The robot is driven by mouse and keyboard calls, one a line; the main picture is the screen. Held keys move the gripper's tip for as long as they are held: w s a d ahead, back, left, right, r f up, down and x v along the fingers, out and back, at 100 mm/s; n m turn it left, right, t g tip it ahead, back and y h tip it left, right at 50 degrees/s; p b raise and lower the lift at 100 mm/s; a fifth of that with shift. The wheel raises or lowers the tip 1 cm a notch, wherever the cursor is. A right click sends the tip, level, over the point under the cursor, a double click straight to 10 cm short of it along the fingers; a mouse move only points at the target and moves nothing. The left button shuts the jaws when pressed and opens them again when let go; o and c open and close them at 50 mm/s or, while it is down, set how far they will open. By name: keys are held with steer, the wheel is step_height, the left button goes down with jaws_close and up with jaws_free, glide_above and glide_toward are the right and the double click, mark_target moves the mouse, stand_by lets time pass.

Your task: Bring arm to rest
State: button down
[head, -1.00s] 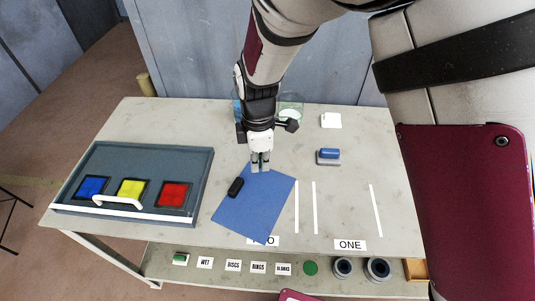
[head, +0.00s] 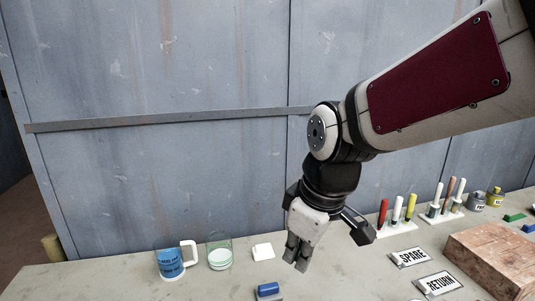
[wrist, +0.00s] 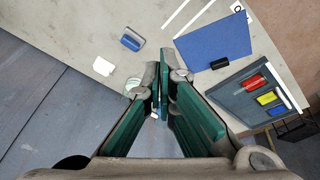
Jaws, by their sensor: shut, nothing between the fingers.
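My arm reaches in from the upper right of the head view, bent at the elbow, with my gripper (head: 297,262) hanging down above the table (head: 110,285). The fingers are together and hold nothing. In the wrist view the green-padded fingers (wrist: 163,62) meet near the centre. In the head view, the gripper appears just right of a small blue-and-grey block (head: 268,291) and a white block (head: 263,251). I see no contact with either.
A blue mug (head: 172,263) and a glass (head: 219,254) stand left of the gripper. To the right are racks with coloured sticks (head: 397,208), SPARE (head: 408,257) and RETURN (head: 438,284) signs and a brick (head: 495,258). The wrist view shows a blue sheet (wrist: 212,42) and a tray (wrist: 237,99).

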steer(key=s+d+r+m+t+h, duration=0.1)
steer(key=s+d+r+m+t, duration=0.2)
steer(key=s+d+m, duration=0.7)
steer(key=shift+s+d+r+m+h, duration=0.4)
steer(key=shift+s+d+r, duration=0.75)
steer(key=shift+d, duration=0.75)
